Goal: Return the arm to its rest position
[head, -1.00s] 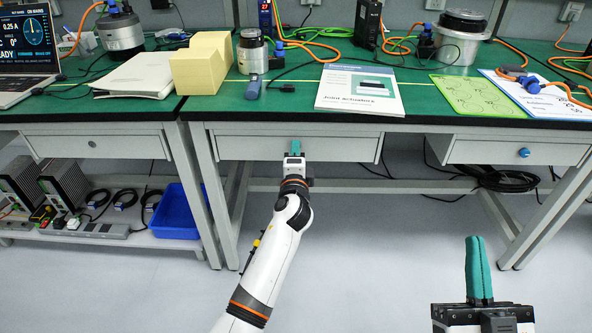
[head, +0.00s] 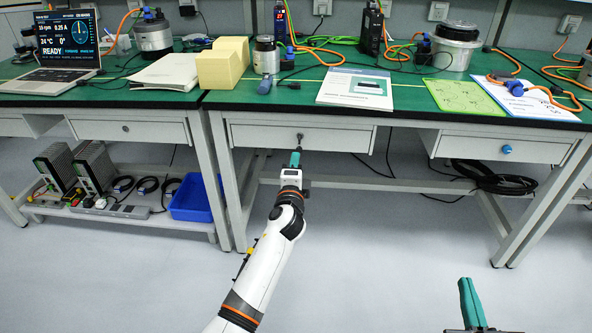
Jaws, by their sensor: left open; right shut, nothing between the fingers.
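My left arm, white with orange bands, reaches up the middle of the head view. Its teal-fingered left gripper (head: 295,159) is open and empty, just below the knob (head: 300,137) of the middle drawer (head: 345,138) in the picture. The knob is in plain view; I cannot tell the exact depth gap to it. My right gripper (head: 470,302) is at the lower right, teal fingers pointing up, shut with nothing held. Most of the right arm is outside the view.
The green workbench (head: 420,95) carries a laptop (head: 66,45), a yellow block (head: 222,63), a booklet (head: 355,88) and cabled actuators. A blue bin (head: 196,200) sits on the low shelf at left. The open floor (head: 390,260) before the bench is clear.

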